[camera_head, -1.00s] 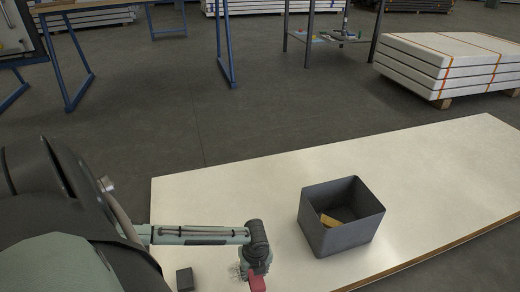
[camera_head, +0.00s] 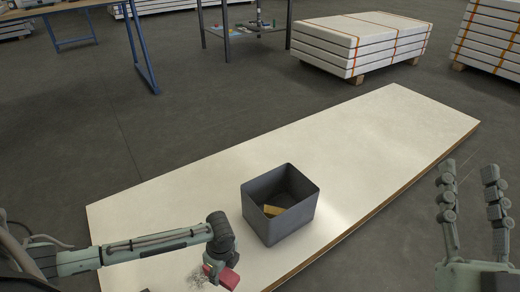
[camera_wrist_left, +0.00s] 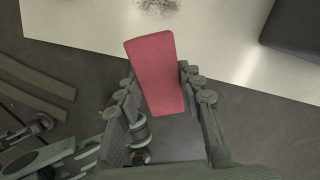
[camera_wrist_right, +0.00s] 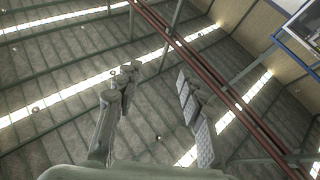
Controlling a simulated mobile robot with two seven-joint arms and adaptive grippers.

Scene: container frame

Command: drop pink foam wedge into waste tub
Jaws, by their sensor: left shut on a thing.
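The pink foam wedge (camera_head: 230,280) is in my left gripper (camera_head: 219,272), low over the near left part of the pale table. In the left wrist view the wedge (camera_wrist_left: 156,70) sits between the two fingers, which are shut on it. The waste tub (camera_head: 295,222), a dark grey open box, stands on the table to the right of and beyond the wedge; its dark side also shows in the left wrist view (camera_wrist_left: 297,28). My right gripper (camera_head: 467,190) is open and empty, fingers up, right of the table; its spread fingers show in the right wrist view (camera_wrist_right: 155,85).
A yellow piece (camera_head: 272,211) lies in the tub. A grey speckled patch (camera_head: 197,277) is on the table (camera_head: 360,140) by the left gripper. The table's far right part is clear.

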